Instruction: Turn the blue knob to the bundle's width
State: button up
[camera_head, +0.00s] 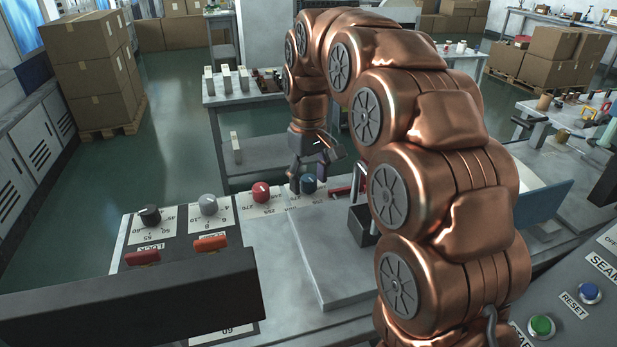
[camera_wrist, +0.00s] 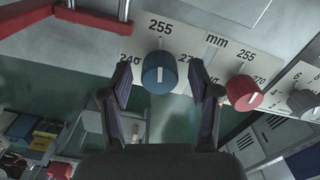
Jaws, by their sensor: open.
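The blue knob (camera_wrist: 160,73) stands on a white scale plate marked 240, 255 and mm in the wrist view. The white line on its face runs roughly upright, in line with the 255 mark. The knob also shows in the head view (camera_head: 309,185), partly behind the fingers. My gripper (camera_wrist: 160,76) is open, with one finger on each side of the knob and a visible gap to each. In the head view, my gripper (camera_head: 308,178) points down over the knob. I cannot make out a bundle in either view.
A red knob (camera_wrist: 243,92) with its own 255 to 270 scale is close beside one finger. A grey knob (camera_head: 208,205) and a black knob (camera_head: 150,215) sit further left.

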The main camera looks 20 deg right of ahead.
aim_at(308, 178)
jog(key=shift+r, duration=0.1)
jog(key=shift+r, duration=3.7)
jog(key=shift+r, duration=0.1)
